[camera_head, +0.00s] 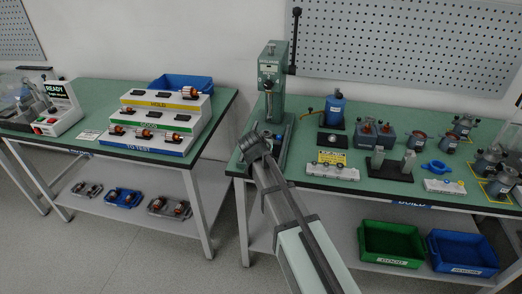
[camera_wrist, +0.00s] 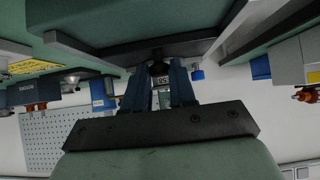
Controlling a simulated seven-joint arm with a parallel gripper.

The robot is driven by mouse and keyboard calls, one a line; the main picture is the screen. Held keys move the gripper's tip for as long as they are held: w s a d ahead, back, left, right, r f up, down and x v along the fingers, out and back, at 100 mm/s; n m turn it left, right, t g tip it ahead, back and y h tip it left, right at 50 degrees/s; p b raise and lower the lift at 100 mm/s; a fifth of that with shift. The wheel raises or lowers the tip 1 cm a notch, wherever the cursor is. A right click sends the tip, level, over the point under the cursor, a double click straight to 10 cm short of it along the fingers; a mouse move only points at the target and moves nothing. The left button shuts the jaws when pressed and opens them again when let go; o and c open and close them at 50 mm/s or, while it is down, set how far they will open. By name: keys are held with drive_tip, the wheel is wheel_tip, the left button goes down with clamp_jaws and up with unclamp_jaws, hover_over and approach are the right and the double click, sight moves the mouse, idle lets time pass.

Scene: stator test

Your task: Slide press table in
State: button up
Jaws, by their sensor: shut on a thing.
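The green arbor press (camera_head: 270,85) stands at the left end of the right workbench, with its long dark lever raised. The press base (camera_head: 287,135) shows to the right of my gripper (camera_head: 262,141). My gripper is at the front of the press, low over the bench edge, and covers most of the press table. In the wrist view my gripper (camera_wrist: 158,72) has its two blue-grey fingers close together, shut on a small dark part at the press table. A small plate with dark marks shows between the fingers. How far the table stands out from the press is hidden.
A tiered rack (camera_head: 155,122) stands on the left bench. Green (camera_head: 391,244) and blue (camera_head: 462,252) bins sit on the lower shelf.

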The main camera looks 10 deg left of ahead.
drive_tip(key=shift+w, duration=3.7)
drive_tip(key=o, duration=0.5)
drive_tip(key=shift+s, duration=0.1)
drive_tip(key=shift+v, duration=3)
